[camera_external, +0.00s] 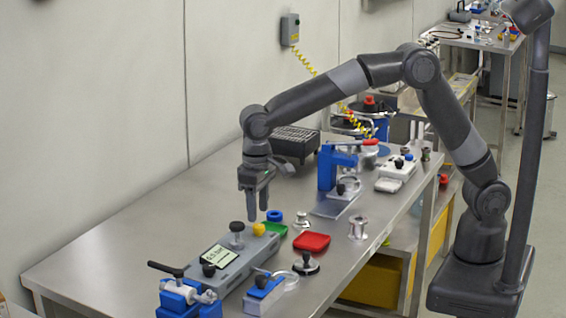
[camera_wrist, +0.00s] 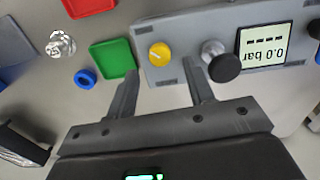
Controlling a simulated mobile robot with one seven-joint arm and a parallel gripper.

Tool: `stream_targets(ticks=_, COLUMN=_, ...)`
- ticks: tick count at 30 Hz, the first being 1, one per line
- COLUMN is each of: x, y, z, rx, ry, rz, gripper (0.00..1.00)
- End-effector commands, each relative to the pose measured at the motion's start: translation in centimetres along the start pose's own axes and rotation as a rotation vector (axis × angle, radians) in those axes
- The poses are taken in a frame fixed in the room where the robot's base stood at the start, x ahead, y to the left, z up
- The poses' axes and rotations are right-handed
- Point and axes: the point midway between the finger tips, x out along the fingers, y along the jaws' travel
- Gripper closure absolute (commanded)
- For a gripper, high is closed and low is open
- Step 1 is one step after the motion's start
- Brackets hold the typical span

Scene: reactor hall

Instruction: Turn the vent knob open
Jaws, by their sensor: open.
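A long grey device (camera_external: 264,243) lies on the steel bench, with a display that reads 0.0 bar in the wrist view (camera_wrist: 264,45). On its far end sits a small yellow knob (camera_external: 259,230) with a pale pointer mark, also seen in the wrist view (camera_wrist: 160,52). Beside it stands a black knob (camera_external: 237,227) on a metal stem, also in the wrist view (camera_wrist: 224,67). No label shows which is the vent knob. My gripper (camera_external: 257,214) points down just above the yellow knob, open and empty. In the wrist view the yellow knob lies just ahead of the gap between my fingertips (camera_wrist: 160,70).
A green tray (camera_external: 275,228), a blue ring (camera_external: 274,215) and a red tray (camera_external: 311,241) lie close beside the device. A blue press (camera_external: 328,168) stands farther back. A black-handled blue clamp (camera_external: 186,296) is at the near end. The bench's left side is clear.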

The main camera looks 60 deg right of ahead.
Motion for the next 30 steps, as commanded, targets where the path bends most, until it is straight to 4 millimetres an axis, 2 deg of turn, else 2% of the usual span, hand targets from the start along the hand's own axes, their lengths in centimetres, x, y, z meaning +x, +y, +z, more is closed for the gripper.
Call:
stream_targets(ticks=1, x=-1.3, y=0.0, z=-0.1, rx=0.0, ry=0.004, rz=-0.003, gripper=0.52)
stream_targets(ticks=6, x=-4.5, y=0.0, z=0.0, rx=0.0, ry=0.003, rz=-0.002, gripper=0.52)
stream_targets(ticks=12, x=-6.6, y=0.0, z=0.0, rx=0.0, ry=0.001, rz=-0.001, gripper=0.52)
stream_targets(ticks=27, x=-6.9, y=0.0, z=0.0, rx=0.0, ry=0.0, rz=0.0, gripper=0.52)
stream_targets(ticks=30, x=-7.3, y=0.6, z=0.1, rx=0.002, ry=0.006, rz=-0.003, gripper=0.52)
